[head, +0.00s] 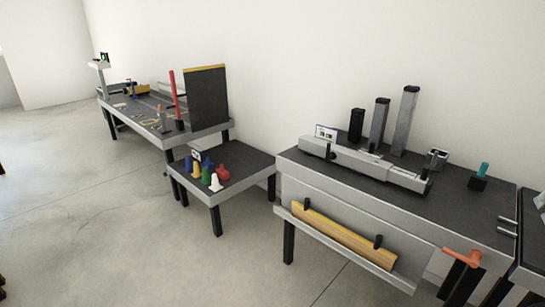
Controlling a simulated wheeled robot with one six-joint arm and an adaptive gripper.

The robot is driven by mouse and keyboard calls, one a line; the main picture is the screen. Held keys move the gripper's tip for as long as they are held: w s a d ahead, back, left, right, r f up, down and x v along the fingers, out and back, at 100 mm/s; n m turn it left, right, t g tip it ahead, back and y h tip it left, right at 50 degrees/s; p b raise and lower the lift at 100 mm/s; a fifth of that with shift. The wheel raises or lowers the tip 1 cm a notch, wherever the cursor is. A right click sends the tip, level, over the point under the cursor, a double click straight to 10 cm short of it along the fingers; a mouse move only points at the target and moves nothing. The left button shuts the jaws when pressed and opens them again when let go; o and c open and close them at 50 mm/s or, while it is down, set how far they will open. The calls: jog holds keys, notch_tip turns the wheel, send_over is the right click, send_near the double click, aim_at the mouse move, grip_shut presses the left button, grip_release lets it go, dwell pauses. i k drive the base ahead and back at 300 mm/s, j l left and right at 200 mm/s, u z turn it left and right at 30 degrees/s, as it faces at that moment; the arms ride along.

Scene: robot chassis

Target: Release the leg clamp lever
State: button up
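An orange lever-like handle (462,258) sticks out at the front right of the near bench, just below its top edge, beside dark upright legs. Whether it is the leg clamp lever, and whether it is clamped, I cannot tell. A long grey device (365,163) with small black levers or knobs lies along the front of the bench top (300,155). Two black clips (378,241) hold a yellow-edged wooden board on the bench's front ledge. My gripper is not in view.
Several grey and black posts (408,120) and a teal-handled tool (481,173) stand on the near bench. A low table (250,165) with coloured pegs stands left of it. A longer bench (150,120) is farther back.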

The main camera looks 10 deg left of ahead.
aim_at(329, 156)
jog(key=u, duration=0.4)
jog(key=i+u, duration=0.3)
jog(key=i, duration=0.7)
